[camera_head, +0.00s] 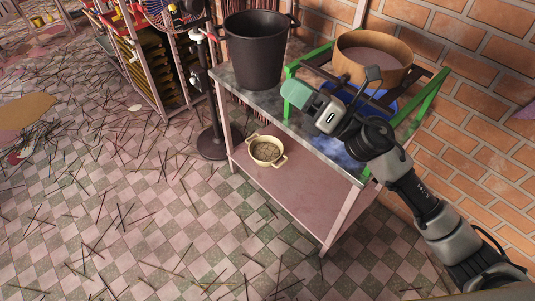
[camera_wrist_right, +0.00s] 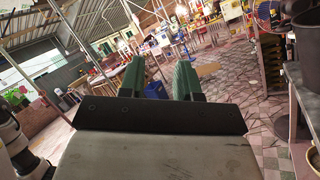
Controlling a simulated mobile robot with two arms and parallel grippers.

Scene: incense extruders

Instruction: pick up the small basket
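The small basket (camera_head: 267,163) is a round cream-yellow container with two side handles and brownish contents. It stands upright on the pinkish lower shelf (camera_head: 292,195) of the metal table. My right gripper (camera_head: 293,95) is above the tabletop, higher than the basket and to its right, apart from it. Its two green fingers also show in the right wrist view (camera_wrist_right: 159,78), spread with an empty gap between them. A tan rounded thing shows at the right edge of the wrist view; I cannot tell if it is the basket. My left gripper is not in view.
A large dark pot (camera_head: 256,52) stands on the tabletop (camera_head: 262,101). A green frame (camera_head: 425,103) holds a wide wooden-rimmed sieve (camera_head: 374,77) over a blue container. A fan stand (camera_head: 212,140) is left of the table. The tiled floor in front has scattered sticks.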

